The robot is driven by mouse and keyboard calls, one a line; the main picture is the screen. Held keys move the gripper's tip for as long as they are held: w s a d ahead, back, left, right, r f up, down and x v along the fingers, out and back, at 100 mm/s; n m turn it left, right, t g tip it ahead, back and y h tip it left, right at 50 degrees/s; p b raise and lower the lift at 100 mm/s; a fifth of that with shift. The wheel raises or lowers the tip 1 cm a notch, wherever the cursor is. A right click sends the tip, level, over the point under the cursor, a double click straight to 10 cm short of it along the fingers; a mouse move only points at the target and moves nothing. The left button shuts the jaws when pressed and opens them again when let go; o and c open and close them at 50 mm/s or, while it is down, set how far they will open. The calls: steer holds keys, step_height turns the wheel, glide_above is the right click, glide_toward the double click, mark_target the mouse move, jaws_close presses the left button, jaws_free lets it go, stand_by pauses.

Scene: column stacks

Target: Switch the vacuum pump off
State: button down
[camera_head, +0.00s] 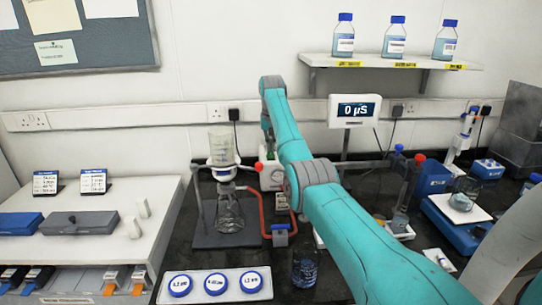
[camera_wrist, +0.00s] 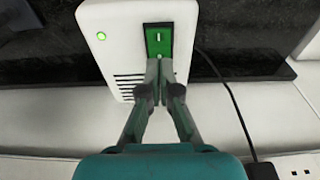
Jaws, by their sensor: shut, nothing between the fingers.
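The vacuum pump (camera_wrist: 114,62) is a white box with vent slots, seen close in the wrist view. Its green rocker switch (camera_wrist: 159,38) carries a white mark and sits at the box's right side. A small green lamp (camera_wrist: 101,36) glows at its upper left. My gripper (camera_wrist: 160,66) is shut and empty, its fingertips over the lower end of the switch. I cannot tell whether they touch it. In the head view the pump (camera_head: 271,178) stands partly behind my arm, and my gripper is hidden there.
A flask (camera_head: 229,214) under a filter funnel (camera_head: 221,150) stands left of the pump, with red tubing (camera_head: 262,222) beside it. A glass beaker (camera_head: 304,268) and a rack of blue-lidded jars (camera_head: 215,284) stand in front. A black cable (camera_wrist: 236,105) runs right of my gripper.

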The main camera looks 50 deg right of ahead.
mark_target(271, 153)
steer(key=shift+f, duration=0.85)
stand_by(0.4)
steer(key=shift+r, duration=3.55)
